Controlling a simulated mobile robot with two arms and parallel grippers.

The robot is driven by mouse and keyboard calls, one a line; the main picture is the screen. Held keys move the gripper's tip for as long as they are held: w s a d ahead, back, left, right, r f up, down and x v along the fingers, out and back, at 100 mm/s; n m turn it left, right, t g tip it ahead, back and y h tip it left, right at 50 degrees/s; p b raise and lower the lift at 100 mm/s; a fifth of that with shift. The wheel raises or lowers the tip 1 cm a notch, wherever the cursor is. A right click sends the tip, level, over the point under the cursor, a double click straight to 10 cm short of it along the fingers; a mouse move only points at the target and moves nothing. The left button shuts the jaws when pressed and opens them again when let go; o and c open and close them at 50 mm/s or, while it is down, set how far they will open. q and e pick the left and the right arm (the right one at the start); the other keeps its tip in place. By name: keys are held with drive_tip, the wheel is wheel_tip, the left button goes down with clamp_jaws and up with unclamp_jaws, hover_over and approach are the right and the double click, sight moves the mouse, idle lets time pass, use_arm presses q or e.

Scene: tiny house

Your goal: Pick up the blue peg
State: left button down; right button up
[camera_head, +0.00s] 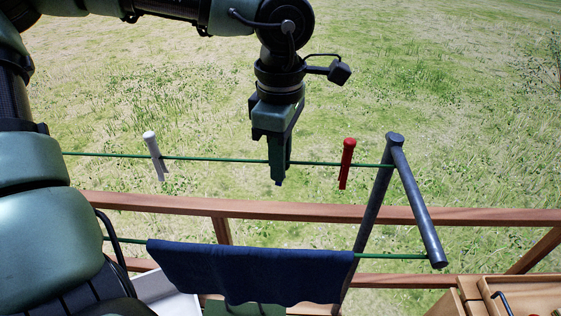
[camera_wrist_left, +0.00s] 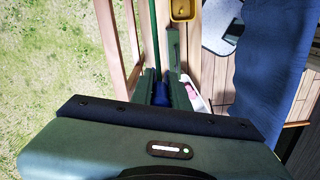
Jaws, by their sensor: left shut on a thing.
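The blue peg (camera_wrist_left: 160,94) shows in the left wrist view between the fingers of my left gripper (camera_wrist_left: 162,88). In the head view my left gripper (camera_head: 278,182) points down at the upper green line (camera_head: 222,159), and its fingers hide the blue peg there. The gripper is shut on the peg, at the line. Whether the peg still touches the line cannot be told. A white peg (camera_head: 154,155) hangs on the same line to the left, and a red peg (camera_head: 347,163) to the right. My right gripper is not in view.
A dark blue cloth (camera_head: 250,272) hangs on the lower green line. A dark metal post (camera_head: 374,203) with a slanted arm stands right of the red peg. A wooden railing (camera_head: 480,217) runs behind. A wooden box (camera_head: 530,296) is at bottom right. Grass lies beyond.

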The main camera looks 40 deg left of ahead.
use_arm(q)
wheel_tip(320, 180, up, 20)
drive_tip(key=b, duration=0.2)
drive_tip(key=shift+b, duration=0.35)
